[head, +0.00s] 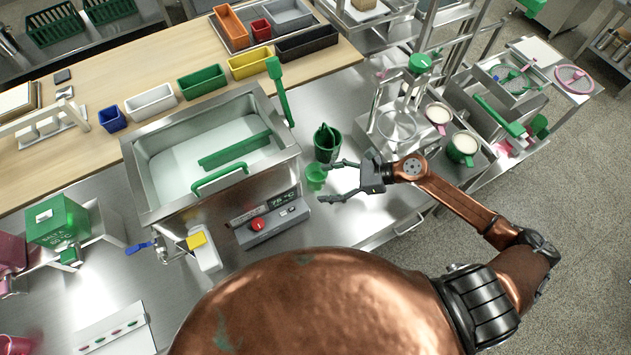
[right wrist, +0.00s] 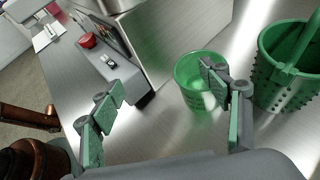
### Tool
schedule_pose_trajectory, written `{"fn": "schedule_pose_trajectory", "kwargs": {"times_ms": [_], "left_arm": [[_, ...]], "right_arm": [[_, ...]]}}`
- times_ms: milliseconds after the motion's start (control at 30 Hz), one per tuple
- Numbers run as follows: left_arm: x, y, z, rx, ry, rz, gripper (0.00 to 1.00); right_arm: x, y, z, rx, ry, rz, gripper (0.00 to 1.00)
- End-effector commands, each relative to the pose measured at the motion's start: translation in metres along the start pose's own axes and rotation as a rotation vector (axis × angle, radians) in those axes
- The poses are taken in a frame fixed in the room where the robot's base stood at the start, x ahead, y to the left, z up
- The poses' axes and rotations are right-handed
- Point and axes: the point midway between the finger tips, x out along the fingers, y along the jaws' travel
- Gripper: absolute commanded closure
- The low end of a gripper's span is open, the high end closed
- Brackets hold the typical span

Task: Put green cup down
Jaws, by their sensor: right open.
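The green cup (head: 316,176) is small and see-through and stands upright on the steel table beside the heated basin. It also shows in the right wrist view (right wrist: 196,82), just beyond one fingertip. My right gripper (head: 340,181) is open, with its fingers pointing left toward the cup. In the right wrist view the gripper (right wrist: 165,100) has its fingers wide apart, with bare table between them. The cup is near the right-hand finger there; I cannot tell whether they touch. My left gripper is not in view.
A darker green studded bucket (head: 327,142) stands close behind the cup. The steel basin (head: 215,150) and its control box (head: 273,224) with a red knob are to the left. A glass-and-steel apparatus (head: 400,115) stands to the right. Table in front of the cup is clear.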

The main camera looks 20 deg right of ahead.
Motion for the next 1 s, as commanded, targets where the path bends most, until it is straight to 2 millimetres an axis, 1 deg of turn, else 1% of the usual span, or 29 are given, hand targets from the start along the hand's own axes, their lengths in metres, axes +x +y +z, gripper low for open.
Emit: {"fn": "schedule_pose_trajectory", "kwargs": {"times_ms": [33, 133, 233, 333, 433, 667, 900, 1000], "left_arm": [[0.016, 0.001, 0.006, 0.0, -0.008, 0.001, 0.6], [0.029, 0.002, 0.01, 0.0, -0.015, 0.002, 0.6], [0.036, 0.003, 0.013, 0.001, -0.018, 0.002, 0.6], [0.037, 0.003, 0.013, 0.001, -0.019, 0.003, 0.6], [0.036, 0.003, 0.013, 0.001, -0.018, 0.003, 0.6], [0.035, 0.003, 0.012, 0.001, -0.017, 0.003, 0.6], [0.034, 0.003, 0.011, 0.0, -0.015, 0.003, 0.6], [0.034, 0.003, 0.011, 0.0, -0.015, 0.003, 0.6]], "right_arm": [[-0.001, -0.008, -0.02, 0.018, -0.036, -0.043, 0.3], [-0.01, -0.026, -0.037, 0.03, -0.086, -0.122, 0.3], [-0.013, -0.034, -0.046, 0.034, -0.101, -0.158, 0.3], [-0.012, -0.038, -0.048, 0.035, -0.106, -0.171, 0.3], [-0.004, -0.04, -0.045, 0.034, -0.108, -0.173, 0.3], [0.02, -0.045, -0.042, 0.034, -0.108, -0.172, 0.3], [0.053, -0.054, -0.039, 0.034, -0.108, -0.169, 0.3], [0.06, -0.055, -0.039, 0.033, -0.107, -0.171, 0.3]]}}
